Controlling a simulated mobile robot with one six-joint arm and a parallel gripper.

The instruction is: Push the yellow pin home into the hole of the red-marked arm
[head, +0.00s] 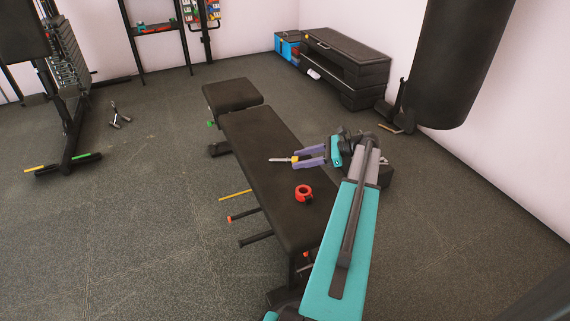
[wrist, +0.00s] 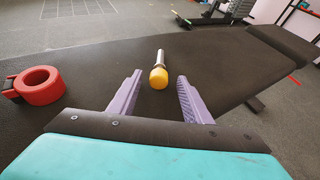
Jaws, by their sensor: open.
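A pin with a yellow knob and a metal shaft (head: 281,160) lies on the black bench pad (head: 262,150). In the wrist view the yellow knob (wrist: 158,79) faces me and the shaft points away. My gripper (head: 307,157) is open, its purple fingers on either side of the knob with gaps visible in the wrist view (wrist: 160,84). Whether it is level with the pin is hard to tell. A dark bar with a red mark (head: 242,215) juts out low on the bench's left side. I cannot make out a hole in it.
A red ring-shaped roll (head: 303,194) lies on the bench near my arm. A yellow bar (head: 235,195) and another dark bar (head: 256,239) are low beside the bench. A punching bag (head: 455,60) hangs at the right. The floor at the left is mostly clear.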

